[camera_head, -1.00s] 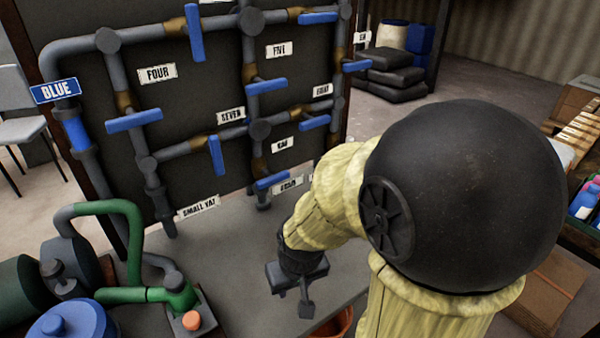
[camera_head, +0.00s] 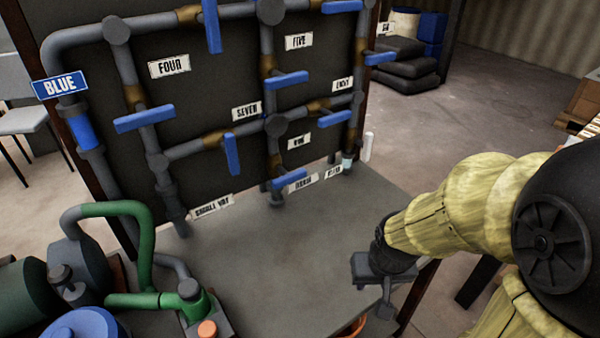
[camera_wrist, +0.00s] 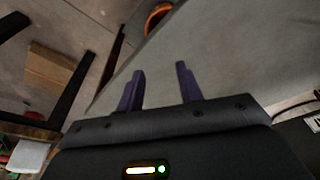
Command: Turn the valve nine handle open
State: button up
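The label that seems to read NINE (camera_head: 298,142) is on the dark pipe board. The blue lever just below it, which I take for the valve nine handle (camera_head: 290,180), lies across the vertical pipe, slightly tilted, near the bottom of the board. My gripper (camera_head: 384,315) is right of and nearer than this handle, by the right edge of the grey bench, and touches no handle. In the wrist view its two dark fingers (camera_wrist: 160,82) stand apart with nothing between them. The handle is not in the wrist view.
Other blue levers are close by, including the seven handle (camera_head: 231,154) and the eight handle (camera_head: 335,119). The grey bench top (camera_head: 290,240) is clear in the middle. A green pump (camera_head: 185,303) stands at front left. An orange bucket (camera_wrist: 158,16) is beside the bench.

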jog(key=shift+o, duration=0.5)
